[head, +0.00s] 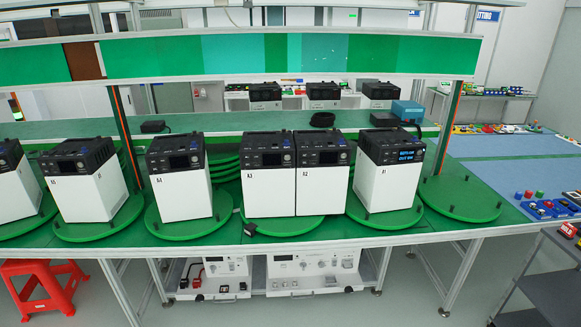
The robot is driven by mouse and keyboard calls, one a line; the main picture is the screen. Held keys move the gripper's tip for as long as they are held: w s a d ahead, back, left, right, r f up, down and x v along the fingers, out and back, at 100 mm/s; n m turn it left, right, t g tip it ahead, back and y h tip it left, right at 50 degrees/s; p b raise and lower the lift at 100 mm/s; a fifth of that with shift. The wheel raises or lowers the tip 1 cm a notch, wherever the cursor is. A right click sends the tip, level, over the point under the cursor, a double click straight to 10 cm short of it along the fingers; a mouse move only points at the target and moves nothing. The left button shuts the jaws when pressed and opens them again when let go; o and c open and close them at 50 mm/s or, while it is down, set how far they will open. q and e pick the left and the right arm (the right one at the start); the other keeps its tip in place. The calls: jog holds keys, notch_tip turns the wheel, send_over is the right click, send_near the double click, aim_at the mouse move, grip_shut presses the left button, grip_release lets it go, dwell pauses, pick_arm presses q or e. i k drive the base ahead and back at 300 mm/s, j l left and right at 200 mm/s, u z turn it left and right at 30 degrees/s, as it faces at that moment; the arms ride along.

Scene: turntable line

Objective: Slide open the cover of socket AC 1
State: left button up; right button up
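Several white box-shaped power units with black tops stand on green round turntables along the bench in the head view. One unit (182,190) is left of centre, a touching pair (272,192) (322,190) is in the middle, and one with a lit blue display (383,187) is to the right. Two more units (90,195) (14,195) stand at the left, the outermost cut by the frame edge. Socket AC 1 and its cover cannot be made out at this size. Neither of my grippers is in view.
An empty turntable (459,199) is at the bench's right end. A small black plug (250,229) is at the front edge. A red stool (45,287) stands at lower left. A dark cart (553,290) is at lower right. Blue mats (515,185) lie right of the bench.

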aim_at(94, 191)
jog(key=z, duration=1.95)
jog(key=j+u, duration=0.1)
jog(key=u, duration=3.35)
